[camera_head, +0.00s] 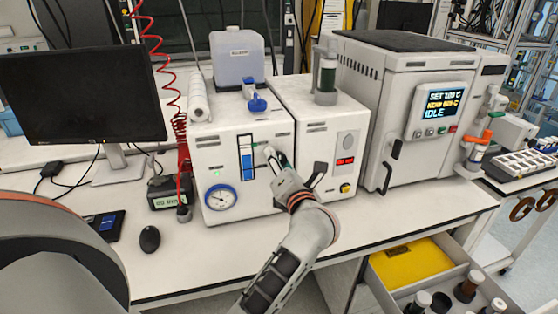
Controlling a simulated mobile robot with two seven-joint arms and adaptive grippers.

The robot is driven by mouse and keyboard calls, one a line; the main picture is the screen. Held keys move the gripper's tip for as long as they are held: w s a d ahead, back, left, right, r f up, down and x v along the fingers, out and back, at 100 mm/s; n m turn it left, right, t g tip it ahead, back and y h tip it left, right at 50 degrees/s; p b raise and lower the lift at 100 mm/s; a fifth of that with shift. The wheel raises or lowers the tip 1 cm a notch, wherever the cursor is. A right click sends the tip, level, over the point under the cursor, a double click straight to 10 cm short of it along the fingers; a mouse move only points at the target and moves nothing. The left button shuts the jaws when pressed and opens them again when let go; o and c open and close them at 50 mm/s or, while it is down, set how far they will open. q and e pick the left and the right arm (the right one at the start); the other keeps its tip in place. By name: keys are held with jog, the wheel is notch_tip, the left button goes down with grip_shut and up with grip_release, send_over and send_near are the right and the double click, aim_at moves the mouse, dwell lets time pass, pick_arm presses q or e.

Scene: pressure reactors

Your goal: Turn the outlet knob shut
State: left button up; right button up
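My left gripper (275,161) is at the front panel of the white unit with the round gauge (221,198), near the panel's right edge. Its fingers are small and dark here, so I cannot tell whether they are open or shut. A small pale part (262,149) shows at the fingertips, beside the blue-and-white vertical indicator (246,160). I cannot tell whether this is the outlet knob, or whether the fingers touch it. The gripper hides part of the panel. A blue knob (257,104) stands on top of the same unit. My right gripper is out of view.
A white unit with a red display (346,161) stands right of the gauge unit. A larger reactor with a screen reading IDLE (438,112) is farther right. A monitor (80,95), mouse (150,239) and red coiled hose (175,70) are left. An open drawer (400,297) is at lower right.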

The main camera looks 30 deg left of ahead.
pick_arm(q)
jog(key=shift+o, duration=0.3)
jog(key=v, duration=0.7)
jog(key=shift+s+d, duration=0.2)
jog(key=shift+a, duration=0.1)
